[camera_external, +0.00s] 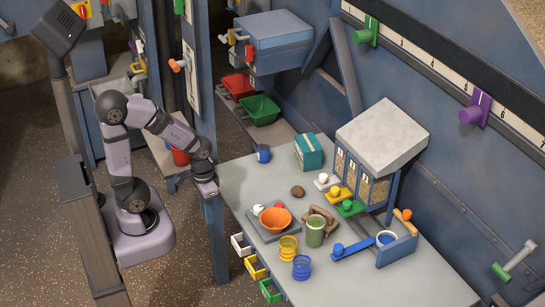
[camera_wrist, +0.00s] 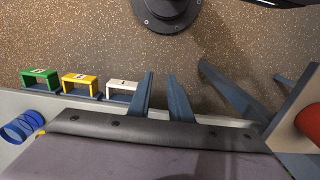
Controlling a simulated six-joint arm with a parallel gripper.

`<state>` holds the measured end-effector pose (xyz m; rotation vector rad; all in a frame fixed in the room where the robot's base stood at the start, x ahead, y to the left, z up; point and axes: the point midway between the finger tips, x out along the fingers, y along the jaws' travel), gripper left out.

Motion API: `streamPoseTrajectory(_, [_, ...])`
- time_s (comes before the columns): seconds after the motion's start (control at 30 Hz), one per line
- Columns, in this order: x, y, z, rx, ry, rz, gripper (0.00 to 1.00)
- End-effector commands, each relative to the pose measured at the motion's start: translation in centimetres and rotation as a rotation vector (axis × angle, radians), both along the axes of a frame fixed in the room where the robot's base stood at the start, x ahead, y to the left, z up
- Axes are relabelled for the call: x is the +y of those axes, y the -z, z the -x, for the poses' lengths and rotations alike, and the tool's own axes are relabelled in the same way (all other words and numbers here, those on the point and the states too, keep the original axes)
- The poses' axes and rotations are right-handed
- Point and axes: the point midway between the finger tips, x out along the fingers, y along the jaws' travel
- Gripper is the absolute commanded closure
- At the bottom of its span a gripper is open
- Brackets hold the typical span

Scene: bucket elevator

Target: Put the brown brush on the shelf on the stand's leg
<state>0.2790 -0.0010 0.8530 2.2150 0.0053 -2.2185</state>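The likely brown brush (camera_external: 320,220) lies on the grey table, partly behind the green cup (camera_external: 315,231). In the external view, my gripper (camera_external: 206,190) is over the table's left edge, well to the left of the brush and apart from it. In the wrist view, the two fingers of my gripper (camera_wrist: 163,95) stand apart with nothing between them. A small shelf (camera_external: 166,181) beside the blue upright left of the table may be the shelf on the stand's leg. A red container (camera_external: 180,156) shows there and appears at the right of the wrist view (camera_wrist: 310,120).
An orange bowl (camera_external: 275,219), yellow cup (camera_external: 288,247) and blue cup (camera_external: 302,267) crowd the table (camera_external: 345,287). A dispenser box (camera_external: 382,138) stands behind. White, yellow and green drawers (camera_external: 256,267) jut from the table's left edge. The blue upright (camera_external: 207,120) is close to my arm.

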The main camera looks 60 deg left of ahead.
Motion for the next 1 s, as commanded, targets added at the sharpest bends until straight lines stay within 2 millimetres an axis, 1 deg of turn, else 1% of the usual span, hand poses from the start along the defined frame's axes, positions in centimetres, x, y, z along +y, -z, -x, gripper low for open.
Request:
streamPoseTrajectory(0.13, [0.0,-0.1,-0.2,-0.001,0.004,0.001,0.82])
streamPoseTrajectory(0.23, [-0.2,-0.4,-0.9,-0.003,0.027,0.009,0.82])
streamPoseTrajectory(0.27, [-0.3,-0.6,-1.2,-0.005,0.040,0.014,0.82])
streamPoseTrajectory(0.37, [-1.0,-1.5,-3.2,-0.014,0.108,0.041,0.82])
streamPoseTrajectory(0.47, [-2.1,-2.7,-6.4,-0.033,0.217,0.083,0.82])
streamPoseTrajectory(0.5, [-2.6,-3.2,-7.9,-0.046,0.271,0.103,0.82])
streamPoseTrajectory(0.57, [-3.6,-4.0,-10.4,-0.069,0.359,0.135,0.82])
streamPoseTrajectory(0.6, [-4.2,-4.5,-12.1,-0.088,0.421,0.157,0.82])
streamPoseTrajectory(0.67, [-5.2,-5.1,-14.7,-0.123,0.516,0.189,0.82])
streamPoseTrajectory(0.7, [-5.8,-5.5,-16.4,-0.146,0.581,0.209,0.82])
streamPoseTrajectory(0.77, [-6.8,-6.1,-18.9,-0.187,0.676,0.236,0.82])
streamPoseTrajectory(0.8, [-7.4,-6.4,-20.5,-0.217,0.738,0.251,0.82])
streamPoseTrajectory(0.9, [-8.8,-7.1,-24.0,-0.291,0.880,0.279,0.82])
streamPoseTrajectory(1.0, [-9.9,-7.5,-26.7,-0.359,0.996,0.296,0.82])
